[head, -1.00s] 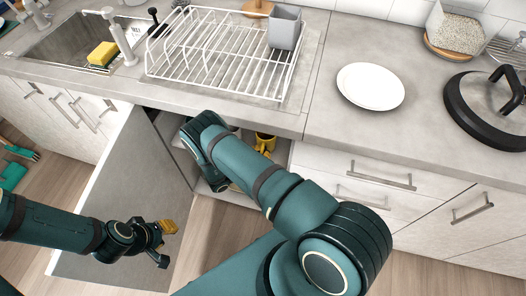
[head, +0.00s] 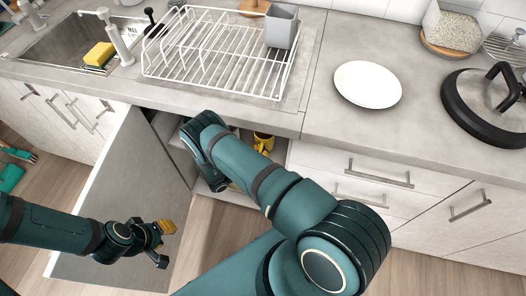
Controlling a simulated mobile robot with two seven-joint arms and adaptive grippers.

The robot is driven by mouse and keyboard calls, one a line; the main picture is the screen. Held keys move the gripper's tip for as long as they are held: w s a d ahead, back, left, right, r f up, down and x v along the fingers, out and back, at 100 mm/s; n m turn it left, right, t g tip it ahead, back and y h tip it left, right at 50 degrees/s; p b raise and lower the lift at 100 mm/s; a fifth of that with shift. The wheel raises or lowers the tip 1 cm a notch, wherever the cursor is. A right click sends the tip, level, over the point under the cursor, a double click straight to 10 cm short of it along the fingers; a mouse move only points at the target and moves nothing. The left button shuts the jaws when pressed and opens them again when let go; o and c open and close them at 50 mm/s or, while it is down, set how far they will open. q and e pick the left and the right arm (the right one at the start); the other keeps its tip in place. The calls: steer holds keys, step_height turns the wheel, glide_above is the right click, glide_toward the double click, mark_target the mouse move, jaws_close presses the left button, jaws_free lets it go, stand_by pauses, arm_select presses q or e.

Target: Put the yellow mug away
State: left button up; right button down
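The yellow mug (head: 263,141) stands inside the open lower cabinet under the counter, partly hidden by my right forearm. My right arm reaches down into the cabinet opening, and its gripper is hidden behind my own wrist and forearm. A small yellow patch shows low beside that wrist; I cannot tell whether it is a fingertip or another thing. I cannot see whether the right gripper touches the mug. My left gripper (head: 164,244) is in front of the open cabinet door (head: 108,200), fingers apart and empty.
A white wire rack (head: 215,55) with a grey cup (head: 281,27) stands on the counter above the cabinet. A white plate (head: 367,84) and a black-rimmed lid (head: 485,115) lie right of it. A sink with a yellow sponge (head: 99,54) is at left. Closed drawers are at right.

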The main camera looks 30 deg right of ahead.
steer(key=shift+f, duration=0.15)
stand_by(0.4)
steer(key=shift+f, duration=0.3)
steer(key=c, duration=1.1)
jaws_free()
steer(key=shift+o, duration=0.2)
steer(key=shift+a, duration=0.15)
steer(key=a+f, duration=0.1)
steer(key=a, duration=0.9)
steer(key=shift+w+a+f, duration=0.25)
steer(key=shift+a, duration=0.05)
steer(key=shift+a, duration=0.1)
